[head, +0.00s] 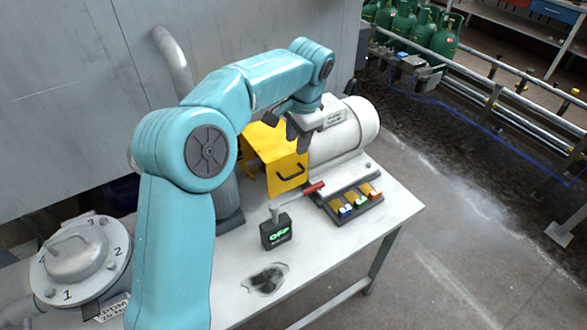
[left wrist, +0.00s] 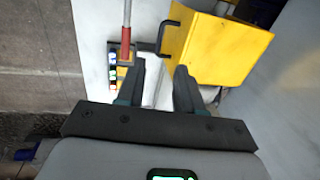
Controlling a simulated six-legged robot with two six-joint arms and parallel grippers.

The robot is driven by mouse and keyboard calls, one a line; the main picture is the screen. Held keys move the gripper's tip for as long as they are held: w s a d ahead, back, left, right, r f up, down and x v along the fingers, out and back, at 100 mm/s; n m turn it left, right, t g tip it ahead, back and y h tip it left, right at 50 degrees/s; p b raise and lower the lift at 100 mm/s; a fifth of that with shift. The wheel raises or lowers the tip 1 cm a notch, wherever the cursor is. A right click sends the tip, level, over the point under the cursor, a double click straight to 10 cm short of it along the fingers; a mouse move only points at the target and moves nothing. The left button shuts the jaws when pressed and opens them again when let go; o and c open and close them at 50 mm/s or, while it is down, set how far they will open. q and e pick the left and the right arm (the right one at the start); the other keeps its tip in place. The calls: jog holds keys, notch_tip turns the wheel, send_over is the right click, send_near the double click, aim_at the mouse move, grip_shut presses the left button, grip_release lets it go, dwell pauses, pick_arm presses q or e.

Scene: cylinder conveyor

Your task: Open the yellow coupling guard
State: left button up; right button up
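The yellow coupling guard (head: 257,147) is a box-like cover on the bench beside the grey motor, partly hidden by my left arm in the head view. A black bar handle (head: 291,173) is on its front face. My left gripper (head: 288,132) is over the guard's top and the motor side, apart from the handle in the picture. In the left wrist view, the gripper (left wrist: 160,70) has its fingers spread with nothing between them. The guard (left wrist: 220,48) is beyond the right finger, and its handle (left wrist: 164,39) lies ahead of the gap. My right gripper is not in view.
The motor (head: 353,130) stands right of the guard. A red-handled lever (head: 300,192) rises near the OFF box (head: 276,232), beside a button panel (head: 357,204). A numbered round cap (head: 80,255) is at left. The bench front (head: 330,240) is clear except for a dark stain (head: 266,279).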

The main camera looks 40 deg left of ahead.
aim_at(290, 177)
pick_arm(q)
jog(key=f, duration=0.4)
jog(key=a+f, duration=0.1)
jog(key=f, duration=0.3)
jog(key=a+f+p, duration=0.1)
jog(key=f, duration=0.3)
jog(key=shift+w, duration=0.15)
jog(key=shift+w+a+f, duration=0.1)
jog(key=shift+w+f, duration=0.1)
jog(key=shift+f, duration=0.4)
jog(key=shift+s+r, duration=0.1)
jog(key=shift+c, duration=0.7)
grip_shut()
